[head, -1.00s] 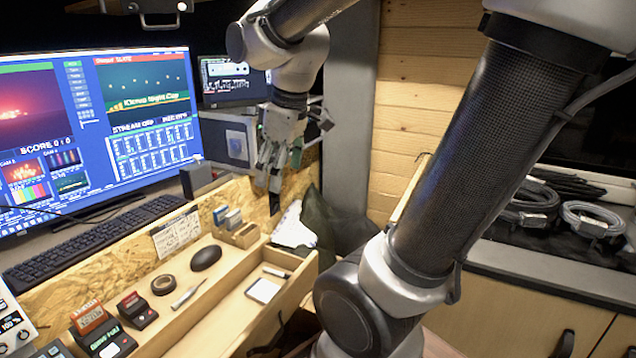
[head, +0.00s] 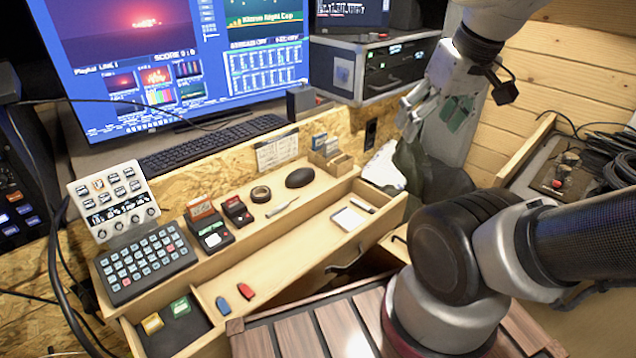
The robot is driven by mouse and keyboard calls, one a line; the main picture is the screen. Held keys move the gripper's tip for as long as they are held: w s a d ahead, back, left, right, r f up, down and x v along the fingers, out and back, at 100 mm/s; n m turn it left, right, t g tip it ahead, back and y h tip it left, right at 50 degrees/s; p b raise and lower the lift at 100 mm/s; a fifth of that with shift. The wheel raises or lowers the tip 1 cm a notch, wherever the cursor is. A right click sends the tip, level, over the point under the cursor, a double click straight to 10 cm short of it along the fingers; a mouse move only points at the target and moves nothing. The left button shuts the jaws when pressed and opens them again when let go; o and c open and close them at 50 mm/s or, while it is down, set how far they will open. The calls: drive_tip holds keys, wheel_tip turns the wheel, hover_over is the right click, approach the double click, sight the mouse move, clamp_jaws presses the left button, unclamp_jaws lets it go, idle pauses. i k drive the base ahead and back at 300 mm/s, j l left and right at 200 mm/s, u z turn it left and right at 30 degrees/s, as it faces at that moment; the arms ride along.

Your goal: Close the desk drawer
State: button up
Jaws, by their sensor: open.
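The desk drawer (head: 312,256) is a long, shallow pale wood drawer that stands pulled out below the desk top in the head view. A white notepad (head: 347,219), a pen (head: 362,205), and a red and a blue small item (head: 223,306) lie in it. A dark handle shows on its front, partly hidden. My gripper (head: 428,118) is open and empty, up at the back right. It appears beyond the drawer's right end and apart from it. My arm hides some of the space right of the drawer.
The desk top holds a button panel (head: 145,262), a mouse (head: 300,178), a tape roll (head: 261,194) and small devices. A large monitor (head: 170,60) and keyboard (head: 212,145) stand behind. A slatted wooden surface (head: 290,338) lies in front of the drawer.

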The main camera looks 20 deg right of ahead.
sight(288, 261)
drive_tip(key=k+j+u, duration=0.7)
drive_tip(key=k+j, duration=0.15)
drive_tip(key=k, duration=0.05)
